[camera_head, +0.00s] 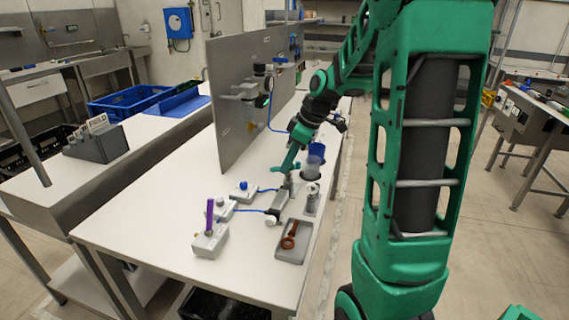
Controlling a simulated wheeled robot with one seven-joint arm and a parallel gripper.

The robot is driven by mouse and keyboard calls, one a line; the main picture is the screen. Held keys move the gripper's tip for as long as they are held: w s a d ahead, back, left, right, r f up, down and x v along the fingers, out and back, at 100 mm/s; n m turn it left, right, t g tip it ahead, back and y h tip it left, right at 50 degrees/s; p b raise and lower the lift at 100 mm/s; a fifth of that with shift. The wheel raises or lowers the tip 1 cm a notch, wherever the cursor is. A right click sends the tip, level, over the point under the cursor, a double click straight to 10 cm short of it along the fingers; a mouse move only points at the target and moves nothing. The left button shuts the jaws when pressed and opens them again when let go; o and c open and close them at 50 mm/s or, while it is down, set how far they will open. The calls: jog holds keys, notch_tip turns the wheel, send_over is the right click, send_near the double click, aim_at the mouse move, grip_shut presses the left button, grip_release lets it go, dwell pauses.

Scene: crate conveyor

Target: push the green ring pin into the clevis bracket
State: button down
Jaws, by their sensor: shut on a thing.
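My gripper (289,165) reaches down over the middle of the bench in the head view. It is shut on the green ring pin, which is small and hard to tell from my green arm end at this distance. Just below the gripper stands a small grey metal fixture (281,202) on the bench, which looks like the clevis bracket. The pin's tip and the bracket's holes are too small or hidden to make out, so I cannot tell whether the pin is in them.
A purple upright piece (209,213) stands in a grey block at left. A grey tray (287,256) holds a brown ring-ended tool (289,236). A grey panel (237,110) stands behind.

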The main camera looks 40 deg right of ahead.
jog(key=shift+f, duration=0.85)
dwell(0.8)
jog(key=c, duration=1.8)
grip_release()
jog(key=shift+o, duration=0.6)
jog(key=o, duration=0.4)
jog(key=shift+r, duration=0.1)
jog(key=shift+w+r, duration=0.1)
jog(key=shift+r, duration=2.85)
